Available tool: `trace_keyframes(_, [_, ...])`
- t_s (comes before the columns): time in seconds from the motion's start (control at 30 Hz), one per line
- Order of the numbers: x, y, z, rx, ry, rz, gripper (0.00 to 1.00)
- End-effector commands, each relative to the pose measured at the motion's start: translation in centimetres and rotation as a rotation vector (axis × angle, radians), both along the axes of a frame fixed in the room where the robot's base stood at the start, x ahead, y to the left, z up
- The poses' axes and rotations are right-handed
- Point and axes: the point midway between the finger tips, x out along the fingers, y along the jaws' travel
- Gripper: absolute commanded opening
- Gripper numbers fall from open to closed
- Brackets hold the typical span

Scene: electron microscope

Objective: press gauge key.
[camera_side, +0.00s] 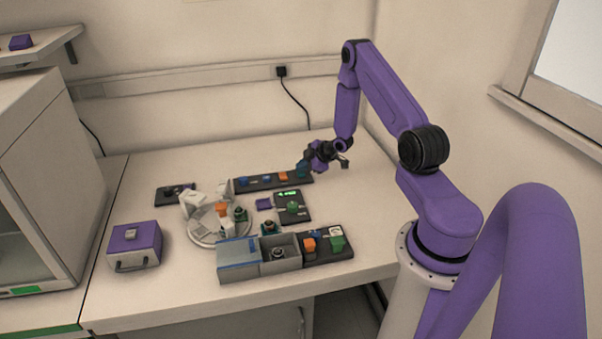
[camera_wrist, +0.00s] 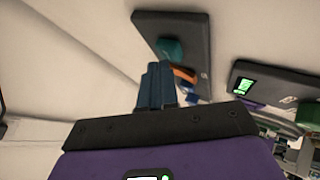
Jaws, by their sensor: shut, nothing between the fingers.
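A dark panel with a lit green display (camera_side: 289,193) stands in the middle of the bench, with a green key (camera_side: 293,208) below the display. I cannot read a label that marks the gauge key. The same lit display (camera_wrist: 243,86) shows at the right of the wrist view. My gripper (camera_side: 344,163) is raised above the bench, right of the long back panel (camera_side: 245,186), apart from every key. In the wrist view its fingers (camera_wrist: 156,78) are together and empty, partly covering the back panel's orange (camera_wrist: 184,75) and blue keys; a teal key (camera_wrist: 171,49) shows beyond them.
A round stage (camera_side: 205,240) with several blocks stands left of the display panel. In front are a grey-blue open box (camera_side: 238,272) and a panel with orange and green keys (camera_side: 337,258). A purple box (camera_side: 134,244) stands left. The bench's right back area is clear.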

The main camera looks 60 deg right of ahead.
Motion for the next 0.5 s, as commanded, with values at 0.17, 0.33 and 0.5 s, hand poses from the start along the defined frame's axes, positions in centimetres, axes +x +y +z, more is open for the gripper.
trace_keyframes(0.17, [0.0, 0.0, 0.4, 0.000, -0.001, 0.000, 0.00])
trace_keyframes(0.33, [0.1, -0.1, 1.9, -0.002, -0.002, 0.001, 0.00])
trace_keyframes(0.5, [0.1, 0.0, 3.3, -0.002, -0.003, 0.000, 0.00])
